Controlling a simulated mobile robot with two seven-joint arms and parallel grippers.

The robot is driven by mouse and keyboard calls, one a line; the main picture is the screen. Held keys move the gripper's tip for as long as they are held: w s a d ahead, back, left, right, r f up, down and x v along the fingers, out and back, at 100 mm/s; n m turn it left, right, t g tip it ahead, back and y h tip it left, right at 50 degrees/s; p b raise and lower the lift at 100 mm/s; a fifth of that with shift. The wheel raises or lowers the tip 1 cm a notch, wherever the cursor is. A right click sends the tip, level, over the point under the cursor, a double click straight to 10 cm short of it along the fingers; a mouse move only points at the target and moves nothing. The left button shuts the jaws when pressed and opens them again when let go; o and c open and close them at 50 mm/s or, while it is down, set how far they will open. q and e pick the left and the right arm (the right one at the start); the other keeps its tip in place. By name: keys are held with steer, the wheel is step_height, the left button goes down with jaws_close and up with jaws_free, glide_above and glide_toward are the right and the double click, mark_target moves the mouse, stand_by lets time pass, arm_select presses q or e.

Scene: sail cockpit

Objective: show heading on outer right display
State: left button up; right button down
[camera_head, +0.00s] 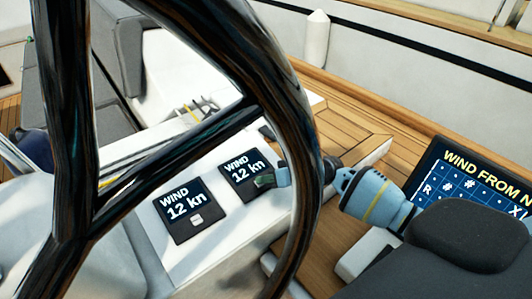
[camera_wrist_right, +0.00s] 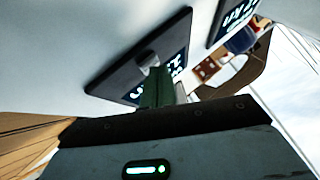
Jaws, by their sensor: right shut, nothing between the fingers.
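Two dark square displays sit on the white console, both reading "WIND 12 kn". The right display (camera_head: 236,167) is partly covered by my right gripper (camera_head: 264,181). The left display (camera_head: 184,206) shows a small light button at its lower edge. My right gripper is shut and empty, its fingertips at the lower part of the right display. In the right wrist view the narrow green fingers (camera_wrist_right: 158,92) point at a small grey button (camera_wrist_right: 148,62) on the near display (camera_wrist_right: 118,68). I cannot tell whether they touch it. My left gripper is out of view.
A large black steering wheel (camera_head: 290,110) crosses the head view in front of the console. A larger screen (camera_head: 449,160) reading "WIND FROM N" stands at the right, behind a dark rounded part. Wooden decking (camera_head: 345,130) lies beyond the console.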

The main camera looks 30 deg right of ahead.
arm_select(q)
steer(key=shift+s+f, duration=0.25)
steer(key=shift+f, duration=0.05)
arm_select(e)
steer(key=shift+f, duration=0.35)
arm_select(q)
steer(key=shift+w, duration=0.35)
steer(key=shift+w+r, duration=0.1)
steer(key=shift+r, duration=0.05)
arm_select(e)
steer(key=shift+r, duration=0.15)
steer(key=shift+r+p, duration=0.35)
steer(key=shift+r, duration=0.25)
steer(key=shift+a+r, duration=0.15)
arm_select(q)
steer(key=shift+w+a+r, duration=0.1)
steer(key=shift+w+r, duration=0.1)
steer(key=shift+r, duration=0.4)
